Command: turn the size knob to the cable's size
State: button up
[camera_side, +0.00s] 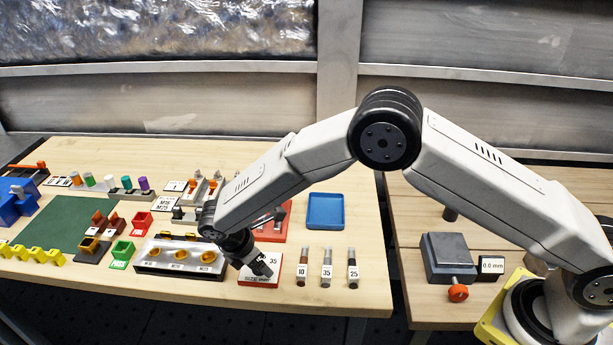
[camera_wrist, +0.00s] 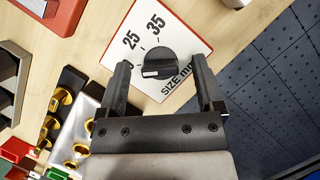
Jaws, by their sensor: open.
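The size knob (camera_wrist: 158,62) is a dark round knob on a white dial plate (camera_wrist: 187,30) marked 25, 35 and "SIZE mm". In the side view, my gripper (camera_side: 263,268) is over the dial plate (camera_side: 246,281) and hides the knob. I cannot identify the cable.
Several labelled cylinders (camera_side: 326,268) stand right of the plate, one reading 10, another 25. A metal tray with gold cups (camera_side: 180,255) is close on the left. A red tray (camera_side: 284,232) and blue tray (camera_side: 325,210) lie behind. A vise-like block (camera_side: 448,255) stands far right.

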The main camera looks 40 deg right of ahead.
grip_shut()
